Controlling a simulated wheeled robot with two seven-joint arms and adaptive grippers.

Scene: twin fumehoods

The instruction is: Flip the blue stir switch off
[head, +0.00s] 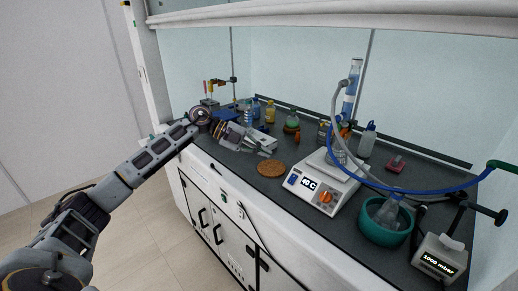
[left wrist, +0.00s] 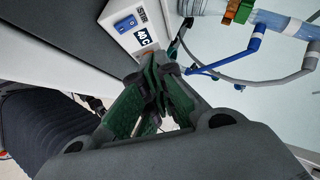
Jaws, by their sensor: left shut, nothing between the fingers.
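The white hotplate stirrer (head: 312,202) stands on the dark bench top, with a lit display reading in °C and an orange knob (head: 326,197). The blue stir switch (head: 292,180) is at the left of its front panel. In the left wrist view the switch (left wrist: 124,23) is a blue rocker beside the display (left wrist: 143,39). Which way it is tipped is too small to tell. My left gripper (head: 268,153) is shut and empty, to the left of the stirrer and apart from the switch. In the left wrist view its fingertips (left wrist: 158,73) hide part of the panel.
A round cork mat (head: 271,169) lies left of the stirrer. Blue tubing (head: 420,190) loops over to the right. Bottles (head: 270,112) stand behind. The bench's front edge is clear before the stirrer.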

